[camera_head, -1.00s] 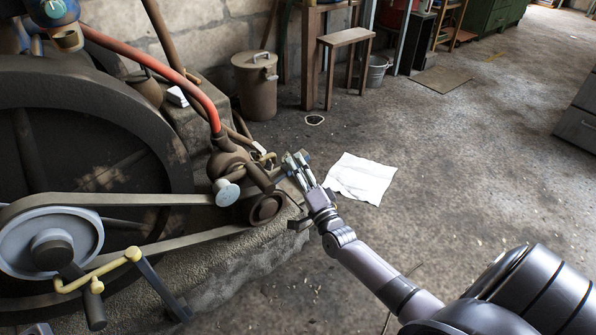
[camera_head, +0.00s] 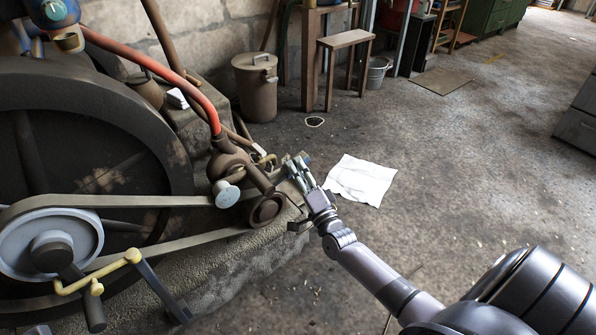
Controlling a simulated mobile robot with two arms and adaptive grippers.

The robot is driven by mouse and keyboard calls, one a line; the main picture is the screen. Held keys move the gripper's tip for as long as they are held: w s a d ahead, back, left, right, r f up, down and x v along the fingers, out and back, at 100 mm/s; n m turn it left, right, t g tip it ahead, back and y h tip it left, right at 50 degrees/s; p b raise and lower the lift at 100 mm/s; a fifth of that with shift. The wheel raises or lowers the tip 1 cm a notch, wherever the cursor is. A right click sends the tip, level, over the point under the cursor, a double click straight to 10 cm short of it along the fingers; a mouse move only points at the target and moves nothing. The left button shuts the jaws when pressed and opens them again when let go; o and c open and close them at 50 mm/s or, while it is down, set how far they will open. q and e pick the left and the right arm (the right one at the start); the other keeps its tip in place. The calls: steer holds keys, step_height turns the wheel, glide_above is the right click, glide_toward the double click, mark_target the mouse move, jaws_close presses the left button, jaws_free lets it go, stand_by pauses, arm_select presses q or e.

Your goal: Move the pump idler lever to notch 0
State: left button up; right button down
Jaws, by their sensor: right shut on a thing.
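The pump (camera_head: 230,165) is a rusty brown body at the right side of the engine, with a red hose running into its top. A small brown idler pulley (camera_head: 267,209) sits just below it, at the right end of the flat belt (camera_head: 150,200). My right gripper (camera_head: 301,172) is right of the pulley and shut on the end of the pump idler lever. The fingers hide most of the lever. I cannot make out the notches or which one the lever stands at. My left gripper is not in view.
A large dark flywheel (camera_head: 90,140) and a grey pulley (camera_head: 28,242) with a yellow crank handle (camera_head: 100,272) fill the left. A white sheet (camera_head: 361,180) lies on the floor beyond the gripper. A lidded can (camera_head: 256,90) stands behind.

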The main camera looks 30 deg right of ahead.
stand_by(0.3)
step_height(320, 180, down, 4)
steer(key=m, duration=0.3)
steer(key=m+g+h, duration=0.1)
steer(key=m, duration=0.2)
steer(key=shift+d+h, duration=0.15)
steer(key=shift+h, duration=0.15)
steer(key=c, duration=1.3)
jaws_free()
steer(key=shift+s, duration=0.1)
steer(key=v, duration=1.1)
steer(key=shift+s, duration=0.4)
